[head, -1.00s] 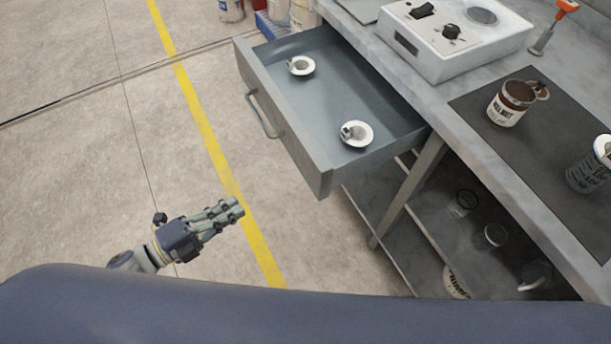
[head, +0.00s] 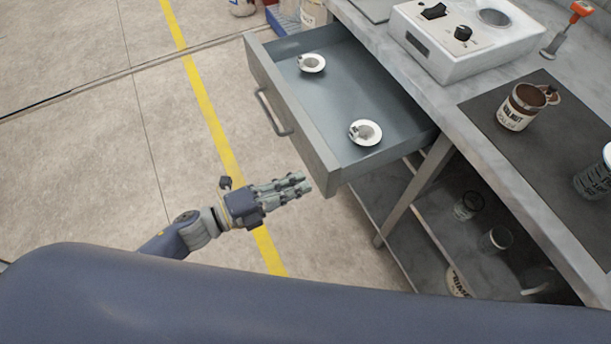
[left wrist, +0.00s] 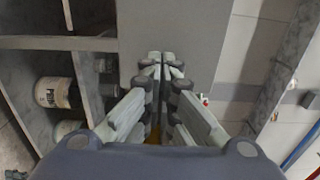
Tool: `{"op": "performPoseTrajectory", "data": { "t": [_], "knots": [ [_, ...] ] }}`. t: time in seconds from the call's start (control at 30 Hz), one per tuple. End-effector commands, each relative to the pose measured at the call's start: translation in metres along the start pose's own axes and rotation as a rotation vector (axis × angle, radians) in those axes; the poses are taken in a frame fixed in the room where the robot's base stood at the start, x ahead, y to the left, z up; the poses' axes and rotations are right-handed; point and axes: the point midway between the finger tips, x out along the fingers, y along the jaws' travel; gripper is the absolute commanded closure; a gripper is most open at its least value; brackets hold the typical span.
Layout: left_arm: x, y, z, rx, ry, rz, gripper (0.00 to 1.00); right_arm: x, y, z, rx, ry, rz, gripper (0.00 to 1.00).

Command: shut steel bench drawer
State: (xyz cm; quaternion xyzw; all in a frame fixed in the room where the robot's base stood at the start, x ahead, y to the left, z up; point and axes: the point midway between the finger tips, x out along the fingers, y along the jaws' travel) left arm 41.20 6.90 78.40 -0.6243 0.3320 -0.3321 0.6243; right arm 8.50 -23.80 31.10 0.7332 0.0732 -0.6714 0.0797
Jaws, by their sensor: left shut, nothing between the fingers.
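The steel bench drawer (head: 345,95) is pulled out from the bench, with its grey front panel (head: 290,115) and bar handle (head: 270,112) facing left. Two small white dish-like items, one farther back (head: 311,63) and one nearer (head: 365,132), lie inside it. My left gripper (head: 305,184) is shut and empty, just off the near lower corner of the drawer front in the head view. In the left wrist view the shut fingertips (left wrist: 160,62) point at a plain grey panel (left wrist: 172,25), probably the drawer front. Whether they touch it I cannot tell. My right gripper is not in view.
The bench top (head: 440,90) carries a white device (head: 465,35), a dark mat (head: 540,140) with a brown-topped can (head: 520,108), and an orange-handled tool (head: 568,28). Lower shelves with jars (head: 468,205) stand below. The floor left of the drawer is clear, with a yellow line (head: 210,110).

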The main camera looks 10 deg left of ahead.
Motion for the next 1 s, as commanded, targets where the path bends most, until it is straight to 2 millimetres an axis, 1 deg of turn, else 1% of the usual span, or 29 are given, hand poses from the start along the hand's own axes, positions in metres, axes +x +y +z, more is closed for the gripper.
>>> {"op": "performPoseTrajectory", "data": {
  "t": [0.03, 0.1, 0.23, 0.63, 0.77, 0.87, 1.0],
  "knots": [
    [0.007, -0.002, 0.001, 0.001, 0.000, -0.002, 1.00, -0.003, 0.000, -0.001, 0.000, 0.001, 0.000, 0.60],
    [0.014, -0.002, 0.001, 0.000, -0.001, -0.001, 1.00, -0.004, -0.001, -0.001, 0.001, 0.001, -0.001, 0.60],
    [0.021, 0.000, 0.000, 0.000, -0.001, 0.001, 1.00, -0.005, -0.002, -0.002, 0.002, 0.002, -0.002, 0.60],
    [0.023, 0.000, 0.000, 0.000, 0.000, 0.001, 1.00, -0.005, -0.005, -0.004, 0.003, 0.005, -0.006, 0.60],
    [0.027, 0.000, 0.000, 0.000, 0.000, -0.001, 1.00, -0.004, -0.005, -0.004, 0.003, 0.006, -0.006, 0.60],
    [0.035, 0.000, 0.000, 0.000, 0.000, -0.002, 1.00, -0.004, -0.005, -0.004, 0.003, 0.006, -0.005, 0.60],
    [0.055, -0.001, 0.001, 0.000, 0.000, -0.004, 1.00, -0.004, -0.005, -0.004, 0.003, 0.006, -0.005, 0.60]
  ]
}}
